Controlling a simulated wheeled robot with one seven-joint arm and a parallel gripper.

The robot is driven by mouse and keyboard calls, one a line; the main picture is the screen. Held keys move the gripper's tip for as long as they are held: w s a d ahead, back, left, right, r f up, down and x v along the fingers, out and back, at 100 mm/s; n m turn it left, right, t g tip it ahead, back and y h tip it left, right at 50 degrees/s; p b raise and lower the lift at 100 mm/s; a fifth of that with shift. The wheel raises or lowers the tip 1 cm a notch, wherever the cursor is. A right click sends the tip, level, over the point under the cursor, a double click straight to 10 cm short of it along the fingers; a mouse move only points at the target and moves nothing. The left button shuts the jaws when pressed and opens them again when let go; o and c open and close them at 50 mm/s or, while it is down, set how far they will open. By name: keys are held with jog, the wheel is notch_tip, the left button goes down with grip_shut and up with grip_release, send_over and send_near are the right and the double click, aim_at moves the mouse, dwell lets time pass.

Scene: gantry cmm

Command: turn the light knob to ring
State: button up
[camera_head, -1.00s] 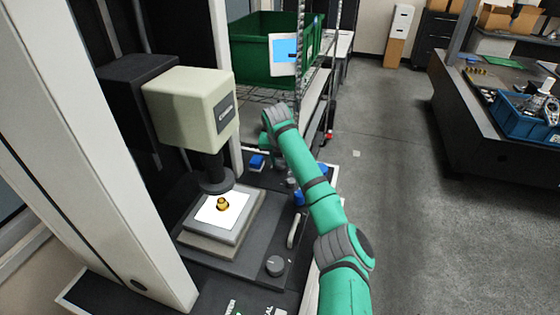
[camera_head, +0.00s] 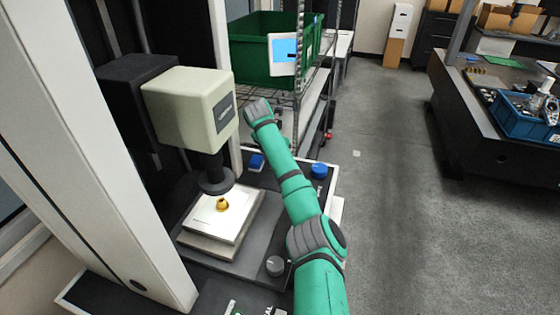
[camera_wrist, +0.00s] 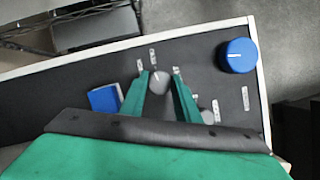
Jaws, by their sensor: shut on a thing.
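In the wrist view, my gripper (camera_wrist: 161,88) has its two green fingers closed on either side of a small grey knob (camera_wrist: 159,82) with a white pointer line, on a dark panel (camera_wrist: 205,80). Small pale labels stand around this knob; I cannot read them. The pointer tilts slightly left of straight up in the picture. In the head view my arm hides the fingers and this knob.
A large blue knob (camera_wrist: 238,56) is right of my fingers and a blue block (camera_wrist: 104,98) left. Another grey knob (camera_wrist: 207,116) is partly hidden by my right finger. A separate grey knob (camera_head: 275,265) is at the panel's front. A green bin (camera_head: 262,62) is behind.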

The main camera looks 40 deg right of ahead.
jog(key=shift+r+m+g, duration=0.1)
jog(key=shift+m+g, duration=0.4)
jog(key=shift+m, duration=0.7)
jog(key=o, duration=1)
jog(key=shift+o, duration=0.2)
jog(key=shift+w+r, duration=0.1)
jog(key=v, duration=1)
jog(key=shift+a+r, duration=0.2)
jog(key=shift+r, duration=0.05)
jog(key=shift+w, duration=0.1)
